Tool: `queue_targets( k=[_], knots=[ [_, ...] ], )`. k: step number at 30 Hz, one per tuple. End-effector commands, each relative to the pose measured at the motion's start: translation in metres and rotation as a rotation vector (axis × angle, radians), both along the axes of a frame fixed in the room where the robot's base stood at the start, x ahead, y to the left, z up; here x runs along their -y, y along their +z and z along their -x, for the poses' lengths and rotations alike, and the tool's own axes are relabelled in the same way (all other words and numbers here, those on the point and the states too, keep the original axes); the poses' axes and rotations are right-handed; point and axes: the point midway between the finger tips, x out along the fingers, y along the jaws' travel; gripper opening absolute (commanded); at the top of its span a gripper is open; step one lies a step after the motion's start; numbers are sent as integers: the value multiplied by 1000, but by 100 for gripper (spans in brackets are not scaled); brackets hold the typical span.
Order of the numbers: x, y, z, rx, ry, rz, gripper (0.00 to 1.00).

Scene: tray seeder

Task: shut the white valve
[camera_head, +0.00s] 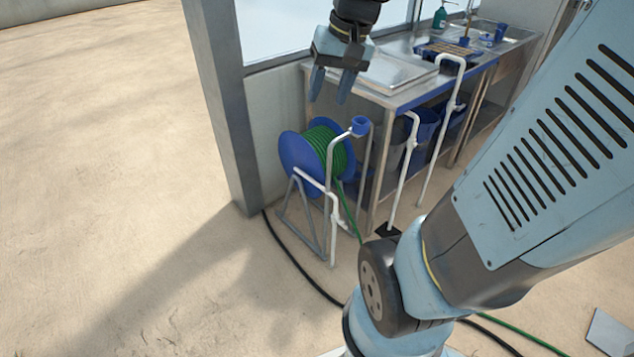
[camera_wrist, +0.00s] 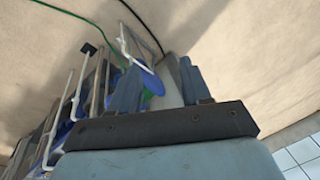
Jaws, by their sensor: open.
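My gripper (camera_head: 328,98) is open and empty, pointing down in the air near the hose reel and the sink bench's left end. In the wrist view its two blue fingers stand apart (camera_wrist: 158,68). Several white pipes rise in front of the bench. A middle pipe (camera_head: 402,170) has a small white fitting partway up. A taller pipe (camera_head: 434,130) stands further right. I cannot make out for certain which fitting is the white valve. My gripper touches none of them.
A blue reel (camera_head: 300,160) with green hose stands on a grey frame. The steel bench (camera_head: 395,98) holds a sink and small items. A grey post (camera_head: 222,110) stands left of the reel. A black hose (camera_head: 290,262) crosses the floor. Open floor lies left.

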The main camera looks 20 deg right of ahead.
Motion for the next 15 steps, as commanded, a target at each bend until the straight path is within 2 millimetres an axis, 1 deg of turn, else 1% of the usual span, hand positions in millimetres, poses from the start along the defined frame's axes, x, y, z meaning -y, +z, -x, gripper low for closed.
queue_targets(
  k=[1,8,15],
  knots=[
    [3,-6,-12,-32,-16,-27,48],
    [14,-34,-58,-146,-79,-162,48],
    [32,-71,-106,-245,-152,-313,48]
  ],
)
